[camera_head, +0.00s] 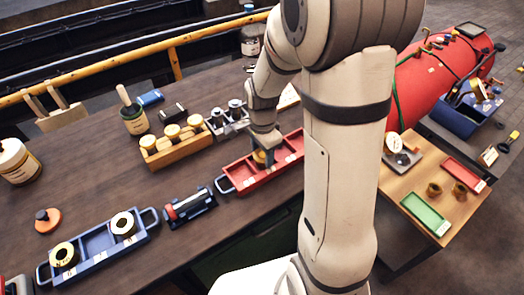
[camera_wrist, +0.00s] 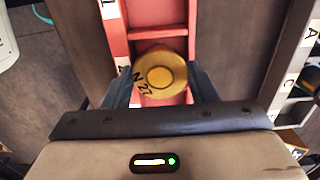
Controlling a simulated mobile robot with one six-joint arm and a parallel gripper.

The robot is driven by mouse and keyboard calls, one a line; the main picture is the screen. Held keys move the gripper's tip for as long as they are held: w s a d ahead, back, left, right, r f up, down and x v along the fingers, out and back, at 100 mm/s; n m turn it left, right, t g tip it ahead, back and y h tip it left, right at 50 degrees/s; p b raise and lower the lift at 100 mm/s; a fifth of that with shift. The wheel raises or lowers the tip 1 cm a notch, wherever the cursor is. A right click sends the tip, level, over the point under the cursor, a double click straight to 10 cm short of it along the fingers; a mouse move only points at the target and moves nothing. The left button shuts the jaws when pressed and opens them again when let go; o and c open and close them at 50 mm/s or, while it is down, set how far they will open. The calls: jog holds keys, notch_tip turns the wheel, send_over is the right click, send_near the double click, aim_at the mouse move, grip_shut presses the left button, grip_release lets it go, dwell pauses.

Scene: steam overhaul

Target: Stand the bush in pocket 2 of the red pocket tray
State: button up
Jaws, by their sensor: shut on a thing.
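The red pocket tray (camera_head: 283,172) lies on the dark bench under my arm, with its divider (camera_wrist: 158,32) showing in the wrist view. My gripper (camera_head: 262,157) is low over the tray. In the wrist view my gripper (camera_wrist: 160,80) is shut on the brass-yellow bush (camera_wrist: 160,76), one finger on each side. The bush is marked "N 27" and is seen end-on. It is over or in a pocket past the divider, beside a label that looks like 2. Its lower end is hidden, so I cannot tell whether it touches the pocket floor.
A wooden rack (camera_head: 176,148) with several brass-topped pieces and a grey rack (camera_head: 226,122) stand behind the tray. A black fixture (camera_head: 188,206) and a blue tray (camera_head: 100,262) with two rings lie left. A side table (camera_head: 462,208) on the right holds two bushes and small trays.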

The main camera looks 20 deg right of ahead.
jog(key=shift+f+b, duration=0.3)
jog(key=shift+f, duration=0.05)
jog(key=o, duration=1.4)
jog(key=shift+r, duration=0.1)
notch_tip(320, 180, up, 8)
jog(key=p, duration=0.5)
jog(key=shift+p, duration=0.4)
